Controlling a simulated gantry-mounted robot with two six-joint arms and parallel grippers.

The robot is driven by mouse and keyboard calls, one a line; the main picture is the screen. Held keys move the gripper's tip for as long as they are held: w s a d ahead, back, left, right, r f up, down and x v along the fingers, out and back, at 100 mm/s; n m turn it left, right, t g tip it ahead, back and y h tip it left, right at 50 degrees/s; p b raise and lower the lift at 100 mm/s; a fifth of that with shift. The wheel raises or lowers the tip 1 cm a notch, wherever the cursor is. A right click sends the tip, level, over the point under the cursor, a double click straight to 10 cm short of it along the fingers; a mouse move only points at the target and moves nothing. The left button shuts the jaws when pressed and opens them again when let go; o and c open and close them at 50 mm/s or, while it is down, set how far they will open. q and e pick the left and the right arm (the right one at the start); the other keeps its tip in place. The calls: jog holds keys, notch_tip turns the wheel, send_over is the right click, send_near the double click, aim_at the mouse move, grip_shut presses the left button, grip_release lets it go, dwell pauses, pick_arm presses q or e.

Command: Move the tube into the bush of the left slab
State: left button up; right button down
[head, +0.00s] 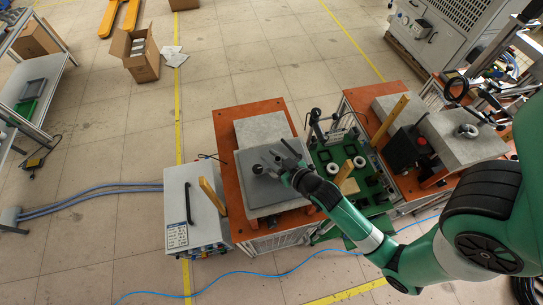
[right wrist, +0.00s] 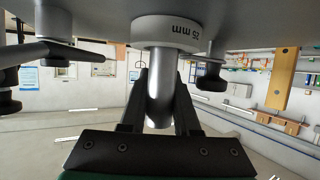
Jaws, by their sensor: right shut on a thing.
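The left slab (head: 262,194) is a grey plate on an orange-topped stand in the head view. My right gripper (head: 284,170) is low over it, near its upper right part. In the right wrist view my right gripper (right wrist: 160,84) is shut on the shiny metal tube (right wrist: 161,101), with a black finger on each side. The tube's end meets a pale ring-shaped bush (right wrist: 167,33) marked "25 mm" on the grey slab surface. The tube looks in line with the bush; how deep it sits inside cannot be told. My left gripper is not in view.
Dark clamp-like parts (right wrist: 62,52) stand beside the bush on both sides. A green fixture (head: 375,190) with white rings is right of the left slab. A second slab (head: 460,148) lies farther right. A grey box (head: 190,205) stands at left. Open floor lies beyond it.

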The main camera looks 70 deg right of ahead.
jog(key=shift+f, duration=0.4)
jog(key=shift+r, duration=0.1)
jog(key=c, duration=0.6)
grip_release()
jog(key=shift+o, duration=0.2)
jog(key=v, duration=1.1)
jog(key=shift+s+a+r+b, duration=0.1)
jog(key=shift+s+a+b, duration=0.15)
jog(key=shift+b, duration=0.1)
jog(key=shift+d, duration=0.1)
